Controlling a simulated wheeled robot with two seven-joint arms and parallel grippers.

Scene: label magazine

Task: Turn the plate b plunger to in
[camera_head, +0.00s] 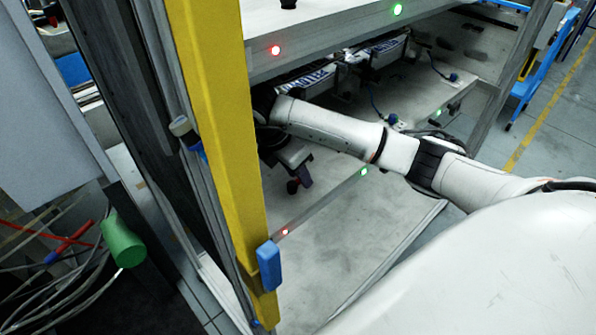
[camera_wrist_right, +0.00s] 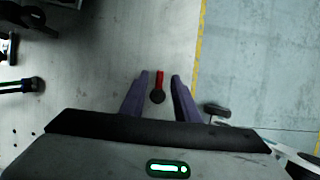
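A small plunger with a red stem and a round black end (camera_wrist_right: 157,97) shows between the two purple-grey fingers of my right gripper (camera_wrist_right: 160,75) in the wrist view. The fingers are spread, with a visible gap on each side of the plunger. In the head view, my right arm reaches into the bay between two shelves, and the right gripper (camera_head: 299,172) points down over the lower shelf (camera_head: 340,215). A small dark red part (camera_head: 292,187) shows at its fingers. I cannot tell which plate the plunger belongs to. My left gripper is out of view.
A yellow post (camera_head: 215,120) stands close left of the right gripper. The upper shelf (camera_head: 330,35) lies above the arm. Labelled boxes (camera_head: 305,82) and blue-knobbed parts (camera_head: 452,77) sit farther back. Red and green lights mark the shelf edges. The lower shelf's front is clear.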

